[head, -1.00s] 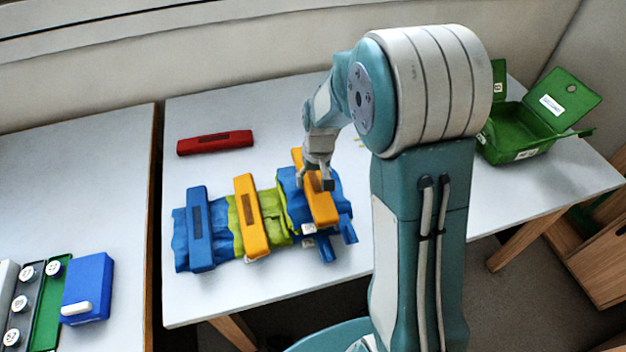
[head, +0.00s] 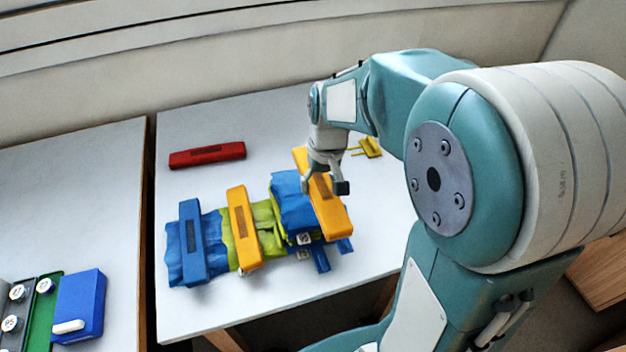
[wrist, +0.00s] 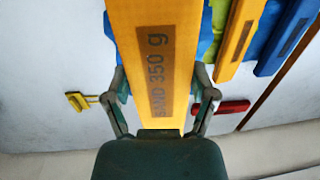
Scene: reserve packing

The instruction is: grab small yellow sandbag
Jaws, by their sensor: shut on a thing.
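A long yellow sandbag (head: 332,214) lies across the blue bag at the right end of the row. In the wrist view the yellow sandbag (wrist: 125,35) carries a dark patch reading "SAND 350 g". My gripper (head: 325,186) is shut on it, one finger along each long side, and the wrist view shows the same grip (wrist: 162,90). Whether the sandbag is clear of the blue bag beneath is hard to tell. A second yellow sandbag (head: 243,230) lies to the left across the green and blue cloth.
A blue bar (head: 191,242) lies at the row's left end. A red bar (head: 207,154) and a small yellow item (head: 370,147) lie farther back. A blue box (head: 80,307) stands on the left table. The white table (head: 265,120) has free room at the back.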

